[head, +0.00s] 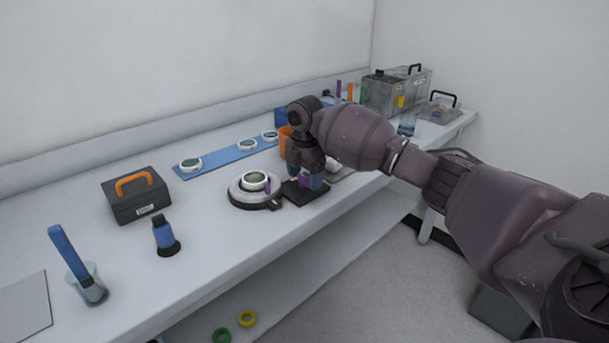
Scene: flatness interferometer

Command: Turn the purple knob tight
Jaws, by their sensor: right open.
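A small purple part (303,183), which looks like the purple knob, shows at the fingers of my right gripper (309,180). The gripper points down over a dark block (304,194) on the bench. Its jaws are open; the fingers hide part of the purple part, and I cannot tell whether they touch it. Another small purple piece (267,188) shows at the right side of a round stage (241,198). A ringed optic (254,181) sits on that stage, just left of the gripper. My left gripper is not in view.
A blue strip (224,157) with several white-ringed optics lies behind the stage. A dark box with an orange handle (139,196), a blue-and-black bottle (165,236) and a glass cup (88,284) stand left. Clear cases (397,92) stand far right. The bench front near the stage is clear.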

